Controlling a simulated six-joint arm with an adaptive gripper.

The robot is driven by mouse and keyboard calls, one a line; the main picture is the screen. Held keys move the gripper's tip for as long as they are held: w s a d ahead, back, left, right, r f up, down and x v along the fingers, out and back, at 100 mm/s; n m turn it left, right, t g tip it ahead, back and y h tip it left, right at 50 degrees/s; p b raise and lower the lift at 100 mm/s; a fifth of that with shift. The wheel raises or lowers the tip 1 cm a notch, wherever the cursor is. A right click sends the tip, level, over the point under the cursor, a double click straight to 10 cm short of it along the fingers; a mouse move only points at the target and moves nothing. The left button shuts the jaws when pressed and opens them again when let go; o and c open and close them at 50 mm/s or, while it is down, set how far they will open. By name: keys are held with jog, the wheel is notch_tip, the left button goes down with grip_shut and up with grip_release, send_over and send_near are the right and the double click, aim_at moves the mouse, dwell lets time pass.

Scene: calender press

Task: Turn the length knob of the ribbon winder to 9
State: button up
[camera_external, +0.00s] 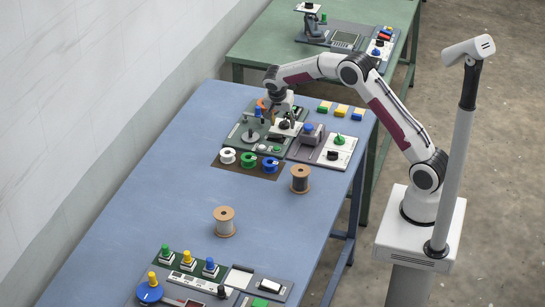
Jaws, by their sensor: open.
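A dark green station (237,131) stands at the far part of the blue table, with a grey round post (251,136) on it. White, green and blue ribbon spools (249,160) lie along its front edge. A black knob (284,125) sits on a white panel at its right side. I cannot read any knob's number or tell which is the length knob.
A grey station (309,134) with a blue-topped block and a white panel with green and black knobs stands to the right. Coloured blocks (341,111) lie behind it. Two wire spools (224,222) stand in front. The middle left of the blue table (165,190) is clear.

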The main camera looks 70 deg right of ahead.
aim_at(285, 121)
jog(key=a, duration=1)
jog(key=shift+s, duration=0.35)
jog(key=shift+o, duration=0.2)
jog(key=shift+d, duration=0.15)
